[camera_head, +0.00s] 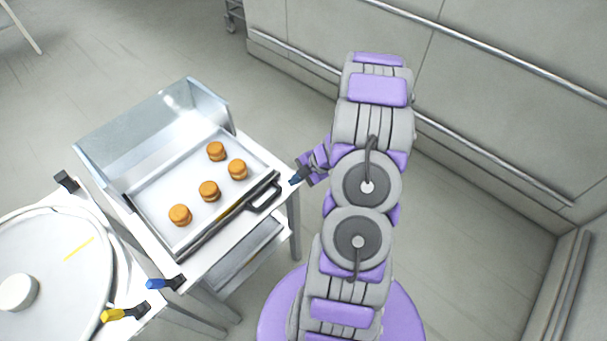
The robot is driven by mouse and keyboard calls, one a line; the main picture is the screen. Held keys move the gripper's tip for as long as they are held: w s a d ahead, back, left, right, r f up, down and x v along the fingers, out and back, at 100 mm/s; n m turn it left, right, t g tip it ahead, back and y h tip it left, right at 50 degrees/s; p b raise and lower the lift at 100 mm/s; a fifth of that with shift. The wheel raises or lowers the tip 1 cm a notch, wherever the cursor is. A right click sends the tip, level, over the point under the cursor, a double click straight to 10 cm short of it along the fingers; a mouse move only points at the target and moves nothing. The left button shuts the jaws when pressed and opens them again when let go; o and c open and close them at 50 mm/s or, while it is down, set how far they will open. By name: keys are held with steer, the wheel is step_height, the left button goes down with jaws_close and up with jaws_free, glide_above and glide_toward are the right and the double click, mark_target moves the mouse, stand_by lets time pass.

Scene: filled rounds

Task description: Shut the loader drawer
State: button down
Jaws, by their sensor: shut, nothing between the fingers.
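The loader drawer (152,204) is a pale tray pulled out toward the lower right from under a clear-walled housing (160,128). Several orange-brown rounds (209,190) sit in it. Its dark front edge carries a black bar handle (265,197) near the right end. My gripper (294,181) is shut and empty, with its dark blue tip just right of the handle. In this view I cannot tell whether the tip touches anything.
The drawer unit stands on a white table with a lower shelf (240,262). At left is a round white machine (62,262) with blue (166,283), yellow (125,314) and black (66,182) levers. A wall with metal rails (480,42) rises behind my arm. The floor at right is clear.

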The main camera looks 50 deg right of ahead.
steer(key=x, duration=0.2)
steer(key=shift+w+a+f, duration=0.1)
steer(key=shift+w+f, duration=0.1)
steer(key=shift+w, duration=0.15)
steer(key=w, duration=0.3)
steer(key=shift+r+b, duration=0.15)
steer(key=shift+b, duration=0.2)
steer(key=shift+w, duration=0.25)
